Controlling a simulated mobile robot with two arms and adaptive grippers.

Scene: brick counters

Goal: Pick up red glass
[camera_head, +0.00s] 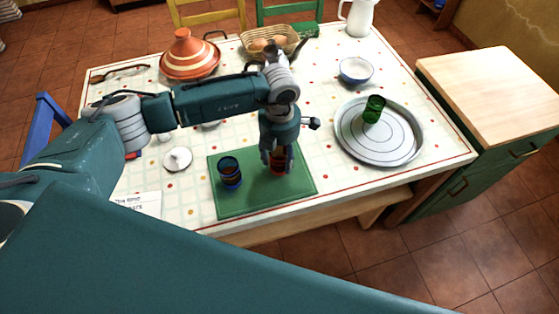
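The red glass (280,166) stands on the green mat (262,201) near the table's front edge. My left gripper (277,158) points down right at the red glass, with its fingers around the upper part. The gripper and its fingers cover much of the glass. I cannot tell whether the fingers press on it. A dark blue glass (230,173) stands on the left part of the same mat. My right gripper is not in view.
A round metal tray (408,147) with a green glass (374,109) is on the right. Behind are an orange tagine (189,55), a bread basket (273,36), a bowl (356,70) and a white pitcher (359,16). A white lid (178,158) lies left of the mat.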

